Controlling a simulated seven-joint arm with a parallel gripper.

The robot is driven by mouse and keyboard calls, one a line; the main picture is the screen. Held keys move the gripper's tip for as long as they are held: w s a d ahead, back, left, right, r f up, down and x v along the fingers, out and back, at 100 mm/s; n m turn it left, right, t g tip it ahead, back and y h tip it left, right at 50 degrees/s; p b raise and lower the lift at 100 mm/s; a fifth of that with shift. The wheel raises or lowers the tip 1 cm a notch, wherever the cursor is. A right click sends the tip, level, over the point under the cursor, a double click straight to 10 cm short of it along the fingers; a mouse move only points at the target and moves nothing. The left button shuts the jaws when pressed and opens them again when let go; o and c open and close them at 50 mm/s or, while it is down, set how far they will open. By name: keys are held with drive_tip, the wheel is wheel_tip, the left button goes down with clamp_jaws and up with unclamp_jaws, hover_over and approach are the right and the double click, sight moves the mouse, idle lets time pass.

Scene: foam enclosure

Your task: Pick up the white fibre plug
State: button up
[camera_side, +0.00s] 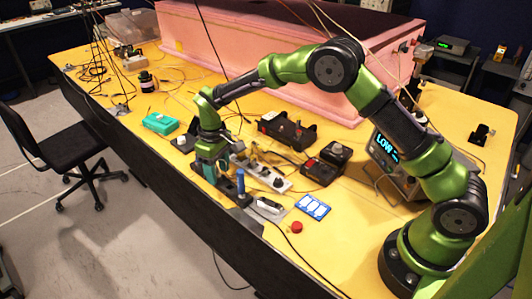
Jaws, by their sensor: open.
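My gripper (214,173) hangs pointing down over the yellow table, near its front edge. Its jaws are open, and I see nothing held between them. The fingers are small and dark in this view, and the exact gap is hard to see. I cannot pick out the white fibre plug with certainty. A white strip-shaped fixture (264,177) lies just right of the gripper. A small white-topped block (269,206) sits on a grey plate near the table edge. A blue upright post (241,184) stands close to the gripper's right.
A blue-and-white card (313,207) and a red button (296,227) lie to the right. Dark boxes (288,130) stand behind the gripper, a teal box (160,123) to its left. A pink foam enclosure (225,55) fills the back. Cables cross the table (450,130).

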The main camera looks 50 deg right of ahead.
clamp_jaws()
drive_tip(key=shift+r, duration=0.1)
drive_tip(key=shift+r, duration=0.3)
wheel_tip(320, 180, up, 8)
drive_tip(key=shift+f, duration=0.2)
drive_tip(key=s+d, duration=0.7)
drive_tip(key=d, duration=0.4)
drive_tip(key=shift+r, duration=0.15)
